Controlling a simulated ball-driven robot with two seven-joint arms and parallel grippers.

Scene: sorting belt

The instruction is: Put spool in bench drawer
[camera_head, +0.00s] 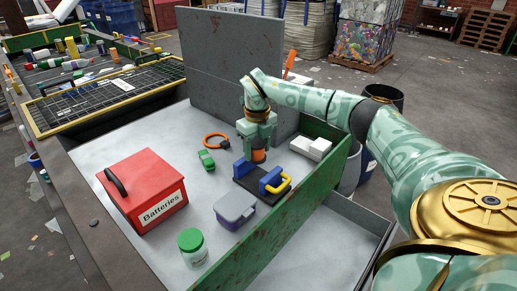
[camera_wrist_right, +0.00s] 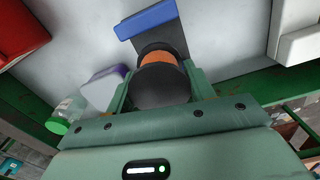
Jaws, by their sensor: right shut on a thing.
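The spool is a black-flanged reel with orange winding. It shows under my right gripper (camera_head: 258,148) in the head view (camera_head: 259,156) and between its fingers in the wrist view (camera_wrist_right: 162,78). The right gripper is shut on it. The spool is at a dark stand with blue uprights (camera_head: 270,181); I cannot tell whether it still touches it. The bench drawer (camera_head: 340,232) stands open below the bench's green right edge, its grey floor partly visible and bare. My left gripper is not in view.
On the bench are a red batteries box (camera_head: 143,190), a grey-purple box (camera_head: 233,210), a green-lidded jar (camera_head: 193,250), a green toy car (camera_head: 206,159), an orange ring (camera_head: 216,141) and a white block (camera_head: 311,147). A green rim (camera_head: 285,222) separates bench top and drawer.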

